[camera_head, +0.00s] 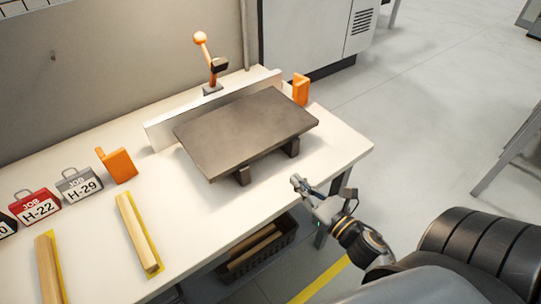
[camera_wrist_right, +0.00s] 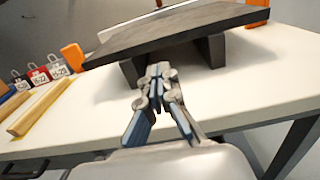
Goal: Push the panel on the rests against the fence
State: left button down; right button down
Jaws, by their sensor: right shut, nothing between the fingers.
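A dark grey-brown panel (camera_head: 247,130) lies flat on dark rests (camera_head: 243,176) on the white bench. The pale fence (camera_head: 160,133) runs behind the panel along its back side. Whether panel and fence touch is hard to tell in the head view. My right gripper (camera_head: 296,180) is shut and empty, in front of the panel's near edge. In the right wrist view the shut fingertips (camera_wrist_right: 158,70) point at the space below the panel (camera_wrist_right: 170,33), near the rests (camera_wrist_right: 211,51). My left gripper is not in view.
Orange blocks (camera_head: 301,90) (camera_head: 117,165) stand near the fence's ends. A dark crate (camera_head: 257,250) sits below the bench. The bench's right front corner is clear.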

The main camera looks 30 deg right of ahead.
aim_at(266, 151)
jog(key=w+p, duration=0.1)
jog(key=w, duration=0.2)
jog(key=w+p, duration=0.1)
jog(key=w, duration=0.2)
jog(key=w+p, duration=0.1)
jog(key=w, duration=0.2)
jog(key=shift+w+a+r, duration=0.15)
jog(key=shift+w+a, duration=0.15)
jog(key=shift+a, duration=0.05)
jog(key=shift+w, duration=0.7)
jog(key=shift+f, duration=0.2)
